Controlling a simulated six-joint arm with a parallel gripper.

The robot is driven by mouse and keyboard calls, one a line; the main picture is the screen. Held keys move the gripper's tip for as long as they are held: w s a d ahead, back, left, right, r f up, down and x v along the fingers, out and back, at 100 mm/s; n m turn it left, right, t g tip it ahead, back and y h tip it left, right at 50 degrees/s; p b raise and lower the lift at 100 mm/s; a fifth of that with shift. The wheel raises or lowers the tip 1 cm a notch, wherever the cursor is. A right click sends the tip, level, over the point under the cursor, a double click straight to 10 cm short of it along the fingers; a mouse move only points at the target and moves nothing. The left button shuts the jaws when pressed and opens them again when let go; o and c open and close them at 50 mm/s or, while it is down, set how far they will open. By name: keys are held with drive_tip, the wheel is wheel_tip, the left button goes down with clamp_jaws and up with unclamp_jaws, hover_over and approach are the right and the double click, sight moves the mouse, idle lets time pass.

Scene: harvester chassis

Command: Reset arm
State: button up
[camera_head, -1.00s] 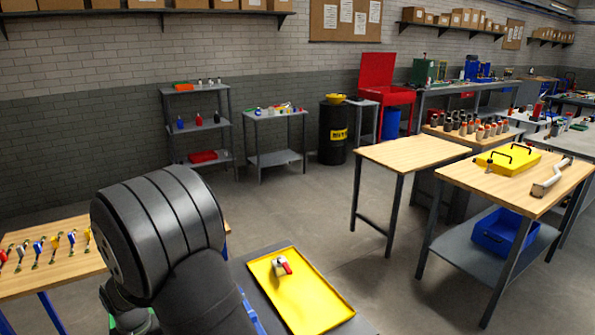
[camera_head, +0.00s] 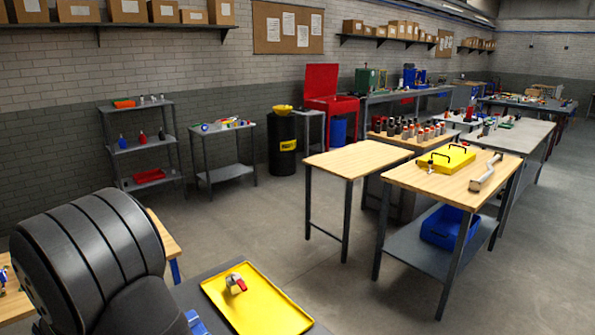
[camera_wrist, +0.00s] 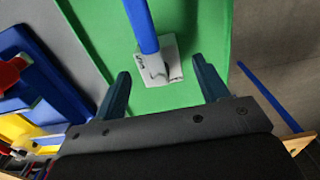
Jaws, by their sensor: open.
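My gripper (camera_wrist: 161,70) is open in the wrist view, with its two dark fingers apart and nothing held between them. Ahead of the fingers is a green tray (camera_wrist: 195,25). A part with a blue bar (camera_wrist: 141,25) and a pale metal block (camera_wrist: 160,66) with dark marks lies in it, apart from both fingers. In the head view my dark arm fills the lower left, and my gripper is not seen there.
A yellow tray (camera_head: 213,291) holds a small metal part with a red piece (camera_head: 236,284). Bare wooden table (camera_head: 357,159) stands beyond. Another table carries a yellow lidded case (camera_head: 446,160) and a metal bar (camera_head: 486,173). A blue bin (camera_head: 449,228) is below. Open floor lies between.

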wheel_tip(320, 180, down, 3)
wheel_tip(320, 180, up, 13)
wheel_tip(320, 180, down, 13)
drive_tip(key=shift+r, duration=0.15)
drive_tip(key=r, duration=1)
drive_tip(key=shift+w+d+r, duration=0.15)
drive_tip(key=shift+w+d, duration=0.1)
drive_tip(key=shift+w, duration=0.15)
drive_tip(key=w+d+r, duration=0.2)
drive_tip(key=w+d, duration=0.7)
drive_tip(key=d, duration=0.3)
drive_tip(key=w+d+r, duration=0.2)
drive_tip(key=w+d, duration=0.8)
drive_tip(key=d, duration=0.2)
drive_tip(key=a+f, duration=0.2)
drive_tip(key=a, duration=0.1)
drive_tip(key=a+f, duration=0.1)
drive_tip(key=a, duration=0.2)
drive_tip(key=s+a+f, duration=0.1)
drive_tip(key=a+f, duration=0.1)
drive_tip(key=a, duration=0.1)
drive_tip(key=shift+a+f, duration=0.35)
drive_tip(key=shift+a, duration=0.05)
